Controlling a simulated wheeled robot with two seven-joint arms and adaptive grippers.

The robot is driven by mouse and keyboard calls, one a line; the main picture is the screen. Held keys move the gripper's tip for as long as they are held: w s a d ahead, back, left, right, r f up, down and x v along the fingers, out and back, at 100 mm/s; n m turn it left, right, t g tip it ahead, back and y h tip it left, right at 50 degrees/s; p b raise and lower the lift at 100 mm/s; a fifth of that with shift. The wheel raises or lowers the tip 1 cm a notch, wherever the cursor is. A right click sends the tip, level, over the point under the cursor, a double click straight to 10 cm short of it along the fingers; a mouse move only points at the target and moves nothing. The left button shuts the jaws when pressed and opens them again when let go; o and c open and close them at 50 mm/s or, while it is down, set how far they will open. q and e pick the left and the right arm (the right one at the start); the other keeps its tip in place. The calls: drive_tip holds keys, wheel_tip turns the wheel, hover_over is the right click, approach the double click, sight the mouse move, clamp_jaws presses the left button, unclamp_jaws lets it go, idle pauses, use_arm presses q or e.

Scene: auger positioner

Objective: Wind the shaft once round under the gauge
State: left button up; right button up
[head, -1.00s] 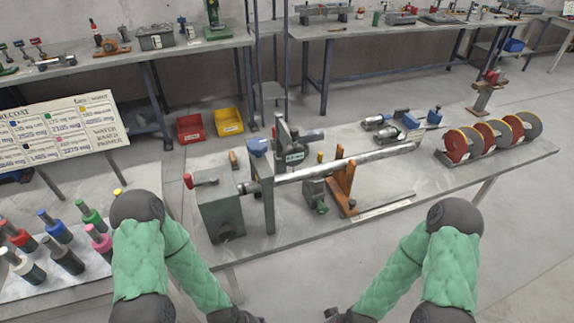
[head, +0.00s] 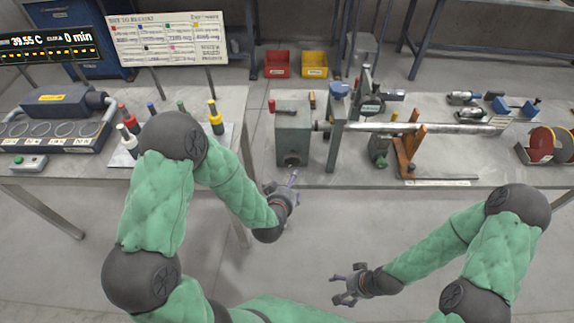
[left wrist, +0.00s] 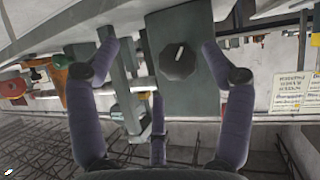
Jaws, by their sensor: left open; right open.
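The long metal shaft (head: 440,128) runs right from a grey-green drive box (head: 294,135) through an upright plate (head: 336,130). An orange stand (head: 408,150) supports it. A dial-like gauge (head: 371,107) seems to stand behind the shaft near the plate. A dark round knob (head: 292,160) is on the box's front; the left wrist view shows this knob (left wrist: 179,61) with a white mark. My left gripper (head: 284,187) is open and empty, in front of and below the box, apart from the knob. My right gripper (head: 338,288) is open and empty, low in front of the bench.
A left table holds colour-capped tools (head: 128,142) and a sign (head: 168,42). Red (head: 277,64) and yellow bins (head: 314,65) lie behind. Grinding discs (head: 543,144) stand at right. The floor in front is clear.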

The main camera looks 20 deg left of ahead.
sight(292, 164)
use_arm(q)
drive_tip(key=shift+t+y, duration=0.4)
drive_tip(key=shift+t, duration=0.3)
drive_tip(key=w, duration=0.3)
drive_tip(key=w+a+b, duration=0.1)
drive_tip(key=w, duration=0.2)
drive_tip(key=w+a+b, duration=0.1)
drive_tip(key=w, duration=0.3)
drive_tip(key=shift+f, duration=0.2)
use_arm(e)
drive_tip(key=shift+s+f, duration=0.2)
drive_tip(key=shift+f, duration=0.35)
drive_tip(key=shift+s+f, duration=0.15)
drive_tip(key=shift+f, duration=0.4)
use_arm(q)
drive_tip(key=shift+d, duration=0.1)
drive_tip(key=shift+s+f, duration=0.1)
drive_tip(key=c, duration=1.1)
